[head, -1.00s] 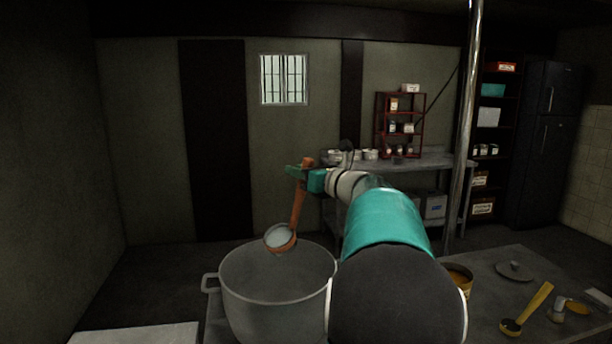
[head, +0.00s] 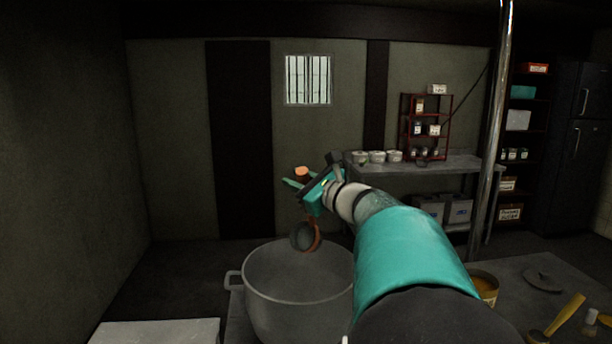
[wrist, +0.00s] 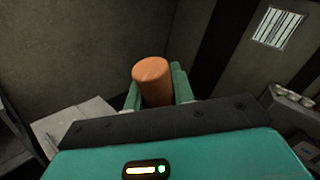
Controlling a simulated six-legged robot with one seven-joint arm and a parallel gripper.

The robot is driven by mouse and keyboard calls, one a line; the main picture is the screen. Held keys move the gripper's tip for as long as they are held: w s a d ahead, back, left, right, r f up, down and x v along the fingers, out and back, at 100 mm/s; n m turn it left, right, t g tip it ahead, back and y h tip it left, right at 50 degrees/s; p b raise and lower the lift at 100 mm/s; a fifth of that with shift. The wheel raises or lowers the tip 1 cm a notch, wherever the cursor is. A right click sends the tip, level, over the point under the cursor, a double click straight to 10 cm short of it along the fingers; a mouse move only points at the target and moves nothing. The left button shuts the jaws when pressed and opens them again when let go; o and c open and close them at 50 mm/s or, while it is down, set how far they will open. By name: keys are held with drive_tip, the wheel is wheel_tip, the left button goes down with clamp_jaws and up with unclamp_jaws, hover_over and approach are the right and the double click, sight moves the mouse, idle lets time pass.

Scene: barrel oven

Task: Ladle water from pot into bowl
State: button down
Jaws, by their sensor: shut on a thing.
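My gripper (head: 303,184) is shut on the upper handle of a brown ladle (head: 305,238). The ladle hangs with its cup low, over the back rim area of the large grey pot (head: 298,292). The cup faces sideways and looks dark inside; I cannot tell if it holds water. In the wrist view the orange-brown handle end of the ladle (wrist: 152,72) stands between the two green fingers of my gripper (wrist: 155,92). The pot stands open at the lower middle, and no water surface is clear in it. I cannot make out a bowl.
A pale slab (head: 155,332) lies at the lower left. On the grey table to the right are a yellow tin (head: 486,288), a dark lid (head: 543,281) and a yellow-handled tool (head: 566,315). A metal post (head: 496,130) rises behind, before a shelf table (head: 420,163).

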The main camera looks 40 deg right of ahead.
drive_tip(key=a+f+n+y, duration=0.1)
drive_tip(key=a+f+n, duration=0.8)
drive_tip(key=a, duration=0.1)
drive_tip(key=shift+s+a+f+n, duration=0.25)
drive_tip(key=shift+s+a+n, duration=0.05)
drive_tip(key=shift+s, duration=0.1)
idle(0.3)
idle(1.0)
